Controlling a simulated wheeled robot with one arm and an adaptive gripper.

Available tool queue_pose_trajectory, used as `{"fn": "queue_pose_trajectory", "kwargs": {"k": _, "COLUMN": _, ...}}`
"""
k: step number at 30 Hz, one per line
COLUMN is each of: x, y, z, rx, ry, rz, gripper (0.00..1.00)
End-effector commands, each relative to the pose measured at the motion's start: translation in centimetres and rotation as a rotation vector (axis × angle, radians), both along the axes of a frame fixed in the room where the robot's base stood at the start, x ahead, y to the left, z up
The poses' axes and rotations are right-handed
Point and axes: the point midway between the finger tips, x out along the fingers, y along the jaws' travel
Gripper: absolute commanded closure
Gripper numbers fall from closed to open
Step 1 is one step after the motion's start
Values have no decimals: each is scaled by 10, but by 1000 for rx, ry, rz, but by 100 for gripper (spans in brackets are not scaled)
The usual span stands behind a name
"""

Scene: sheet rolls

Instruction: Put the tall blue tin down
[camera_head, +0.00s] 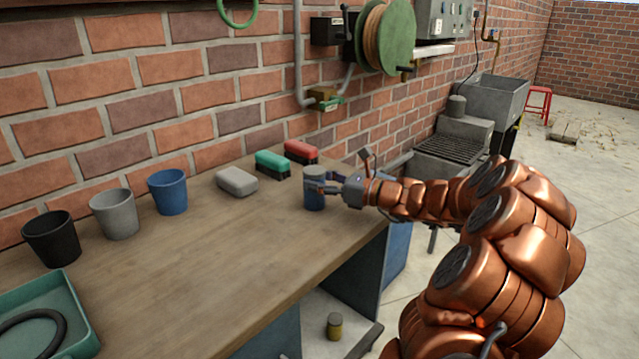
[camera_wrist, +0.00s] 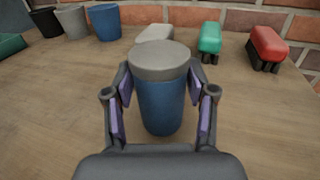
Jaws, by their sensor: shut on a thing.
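The tall blue tin (camera_head: 314,199) has a grey lid and stands upright over the right end of the wooden workbench (camera_head: 190,270). In the wrist view the blue tin (camera_wrist: 161,105) is between the two fingers of my gripper (camera_wrist: 160,112), with its lid towards the camera. My gripper (camera_head: 328,187) is shut on the tin from the right in the head view. The tin's base is at or very near the bench top; I cannot tell whether it touches.
Behind the tin are a grey block (camera_head: 237,181), a green brush (camera_head: 272,164) and a red brush (camera_head: 301,152). Black (camera_head: 52,240), grey (camera_head: 114,215) and blue (camera_head: 168,192) cups stand left. A teal tray (camera_head: 80,335) is at the front left. The bench middle is clear.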

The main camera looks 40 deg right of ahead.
Motion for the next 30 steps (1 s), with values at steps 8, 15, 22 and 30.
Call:
{"fn": "queue_pose_trajectory", "kwargs": {"k": 8, "x": 0, "y": 0, "z": 1, "rx": -1, "ry": -3, "rz": -1, "gripper": 94}}
{"fn": "queue_pose_trajectory", "kwargs": {"k": 15, "x": 0, "y": 0, "z": -1, "rx": -2, "ry": -1, "rz": -1, "gripper": 28}}
{"fn": "queue_pose_trajectory", "kwargs": {"k": 22, "x": 0, "y": 0, "z": -1, "rx": -2, "ry": -1, "rz": -1, "gripper": 19}}
{"fn": "queue_pose_trajectory", "kwargs": {"k": 30, "x": -1, "y": -1, "z": 2, "rx": -3, "ry": -1, "rz": -1, "gripper": 19}}
